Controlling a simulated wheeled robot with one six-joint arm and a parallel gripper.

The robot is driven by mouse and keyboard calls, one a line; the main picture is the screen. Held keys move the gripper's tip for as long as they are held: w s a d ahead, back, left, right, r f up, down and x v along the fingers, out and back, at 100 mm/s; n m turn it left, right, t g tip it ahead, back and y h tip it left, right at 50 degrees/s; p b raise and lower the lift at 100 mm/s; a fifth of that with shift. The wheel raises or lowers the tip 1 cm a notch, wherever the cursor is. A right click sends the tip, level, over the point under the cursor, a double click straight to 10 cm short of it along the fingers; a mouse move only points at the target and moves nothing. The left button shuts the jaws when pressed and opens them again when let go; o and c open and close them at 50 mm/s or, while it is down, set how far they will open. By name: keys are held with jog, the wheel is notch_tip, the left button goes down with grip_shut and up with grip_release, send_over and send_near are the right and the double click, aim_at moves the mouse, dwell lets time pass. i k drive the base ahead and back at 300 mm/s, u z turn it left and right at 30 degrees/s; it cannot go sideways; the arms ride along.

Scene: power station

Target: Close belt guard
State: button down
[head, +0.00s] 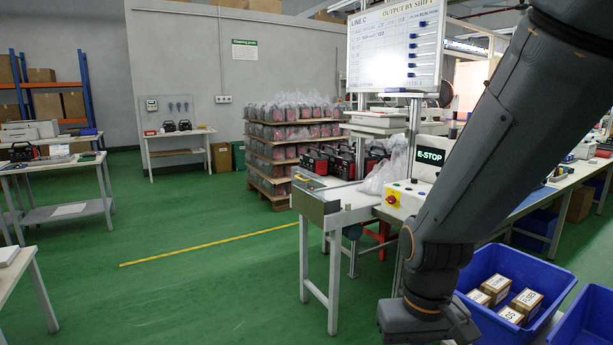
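A white-topped conveyor or bench (345,196) stands right of the middle on grey legs. At its near left end is a grey metal plate or cover (308,203) with a yellow mark on top; it may be the belt guard, but I cannot tell for sure, nor whether it is open or shut. My dark grey arm (490,150) crosses the right side from top to bottom and hides part of the bench and control panel. The lower end of the arm leaves the picture at the bottom, and my gripper is not in view.
A control box with a red-and-yellow switch (393,198) and an E-STOP sign (432,156) stand beside my arm. A blue bin (560,282) with small boxes is at lower right. A loaded pallet (270,182) is behind. Green floor at left is open.

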aim_at(305, 183)
jog(key=u, duration=0.15)
jog(key=i, duration=1.8)
jog(key=u, duration=0.2)
